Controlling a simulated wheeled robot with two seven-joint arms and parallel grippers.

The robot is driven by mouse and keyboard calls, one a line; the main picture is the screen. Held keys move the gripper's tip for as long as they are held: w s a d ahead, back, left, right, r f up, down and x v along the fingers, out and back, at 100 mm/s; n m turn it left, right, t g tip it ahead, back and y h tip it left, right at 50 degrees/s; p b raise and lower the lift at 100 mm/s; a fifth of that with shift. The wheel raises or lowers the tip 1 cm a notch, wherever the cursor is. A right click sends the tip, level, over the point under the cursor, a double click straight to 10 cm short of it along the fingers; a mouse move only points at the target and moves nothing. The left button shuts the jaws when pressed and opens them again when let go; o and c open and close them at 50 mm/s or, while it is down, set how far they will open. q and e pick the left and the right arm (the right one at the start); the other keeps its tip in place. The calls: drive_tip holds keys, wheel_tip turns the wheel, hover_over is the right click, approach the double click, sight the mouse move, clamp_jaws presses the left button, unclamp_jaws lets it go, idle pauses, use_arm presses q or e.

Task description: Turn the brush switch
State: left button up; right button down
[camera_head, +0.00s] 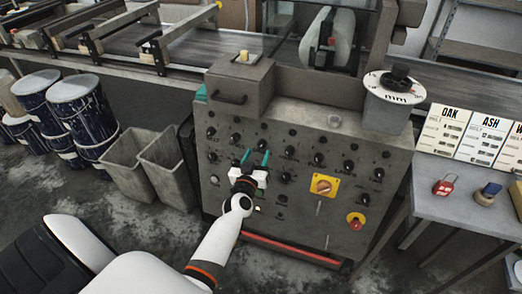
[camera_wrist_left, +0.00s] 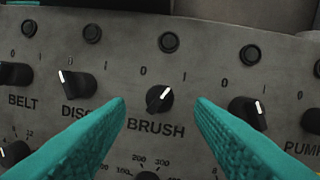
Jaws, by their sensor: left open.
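The brush switch (camera_wrist_left: 158,99) is a small black round knob above the BRUSH label in the left wrist view. Its white mark points to the upper right, on the side of the 1. My left gripper (camera_head: 256,157) is open in front of the grey control panel (camera_head: 300,205). In the left wrist view the teal fingers of the left gripper (camera_wrist_left: 160,104) stand on either side of the brush switch, with clear gaps to it. Whether the fingertips reach the knob's depth is hard to tell. My right gripper is out of view.
The disc switch (camera_wrist_left: 77,85) is close on the left, and another black knob (camera_wrist_left: 247,112) is close on the right. A yellow-plated rotary switch (camera_head: 323,187) and a red button (camera_head: 355,221) sit lower right. Grey bins (camera_head: 165,170) stand left of the panel.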

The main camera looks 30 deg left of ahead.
sight(260, 148)
use_arm(q)
drive_tip(key=shift+x, duration=1.75)
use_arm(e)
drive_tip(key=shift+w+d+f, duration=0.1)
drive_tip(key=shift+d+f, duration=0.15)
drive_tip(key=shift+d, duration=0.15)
